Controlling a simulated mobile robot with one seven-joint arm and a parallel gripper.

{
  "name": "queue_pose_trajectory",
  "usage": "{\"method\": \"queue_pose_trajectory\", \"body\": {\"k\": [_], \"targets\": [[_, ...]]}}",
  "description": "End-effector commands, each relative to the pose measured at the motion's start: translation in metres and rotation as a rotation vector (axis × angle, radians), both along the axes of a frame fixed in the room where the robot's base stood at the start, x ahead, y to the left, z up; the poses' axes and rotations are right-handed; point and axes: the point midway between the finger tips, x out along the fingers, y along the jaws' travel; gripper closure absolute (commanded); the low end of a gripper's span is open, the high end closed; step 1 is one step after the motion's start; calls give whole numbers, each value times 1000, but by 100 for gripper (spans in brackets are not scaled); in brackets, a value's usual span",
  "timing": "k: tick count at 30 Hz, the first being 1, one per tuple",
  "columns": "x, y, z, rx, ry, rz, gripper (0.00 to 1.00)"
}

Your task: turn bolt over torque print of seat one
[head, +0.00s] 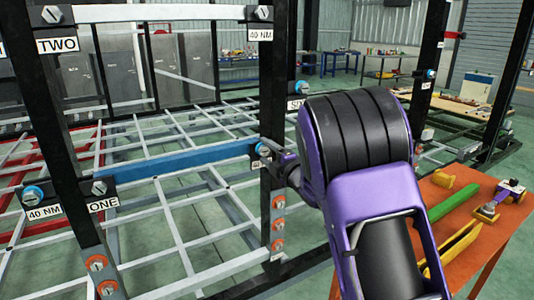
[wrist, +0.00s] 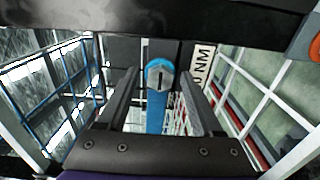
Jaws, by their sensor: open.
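The blue crossbar (head: 190,155) joins two black posts. The ONE print (head: 103,203) is under a grey slotted bolt (head: 99,187) at its left end. In the wrist view this slotted bolt (wrist: 159,78) shows between my fingers, beside a sideways print (wrist: 201,64) ending in NM. My gripper (wrist: 158,86) is open around the bolt's sides, with visible gaps. Its fingertips are hard to make out in the head view behind my purple arm.
A black post (head: 272,110) carries several orange-ringed bolts (head: 278,225) below the crossbar. Another white crossbar (head: 150,13) with TWO and 40 NM prints is above. An orange table (head: 490,250) with tools stands at the right. The grid floor frame lies behind.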

Motion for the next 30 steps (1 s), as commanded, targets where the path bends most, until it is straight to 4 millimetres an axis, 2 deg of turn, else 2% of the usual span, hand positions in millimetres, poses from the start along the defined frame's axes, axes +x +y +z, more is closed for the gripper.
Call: {"method": "queue_pose_trajectory", "body": {"k": [4,15,30], "targets": [[0,0,0,0,0,0,32],[0,0,0,0,0,0,99],[0,-1,-1,65,43,-1,100]]}}
